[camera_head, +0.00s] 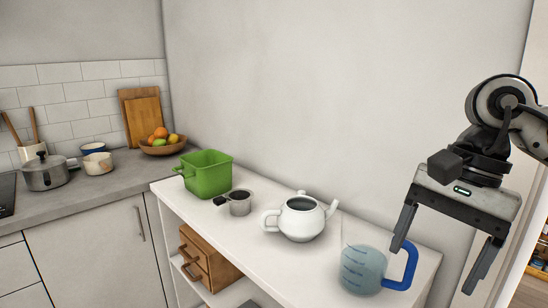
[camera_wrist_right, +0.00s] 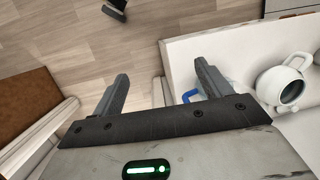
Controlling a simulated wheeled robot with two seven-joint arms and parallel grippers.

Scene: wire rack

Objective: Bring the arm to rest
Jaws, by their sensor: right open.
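My right gripper (camera_head: 436,262) comes in from the right in the head view, with its two fingers spread and nothing between them. It hangs in the air at the right end of the white shelf unit (camera_head: 330,282). One finger overlaps the blue handle of the measuring jug (camera_head: 362,270) in the picture; I cannot tell whether they touch. My left gripper is not in view.
A wooden box (camera_head: 209,260) sits on the shelf below. A counter at the left holds a pot (camera_head: 45,173) and a fruit bowl (camera_head: 160,147).

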